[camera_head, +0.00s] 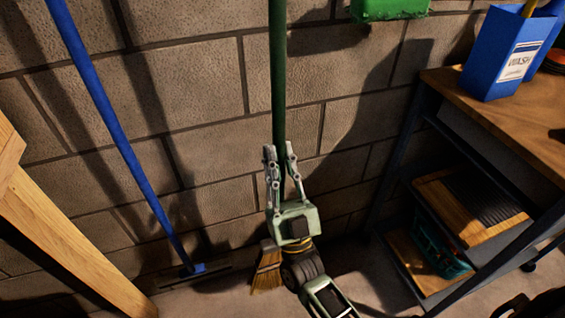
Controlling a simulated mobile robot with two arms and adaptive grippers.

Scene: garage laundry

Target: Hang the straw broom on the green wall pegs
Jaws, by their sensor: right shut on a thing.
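The straw broom has a green handle (278,70) that runs up out of the top of the picture. Its straw bristles (267,272) show low down beside my right gripper, near the foot of the wall. My right gripper (280,152) is shut on the green handle, with one finger on each side. The broom stands close to upright in front of the block wall. I cannot tell whether the bristles touch the floor. A green object (390,9) on the wall is cut off by the top edge; I cannot tell whether it belongs to the pegs. My left gripper is out of view.
A blue-handled tool (122,138) leans at the left, its head near the floor. A wooden beam (62,232) stands at lower left. At the right is a shelf unit with a wooden top (541,91), bearing a blue WASH box (488,68). Bare wall flanks the handle.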

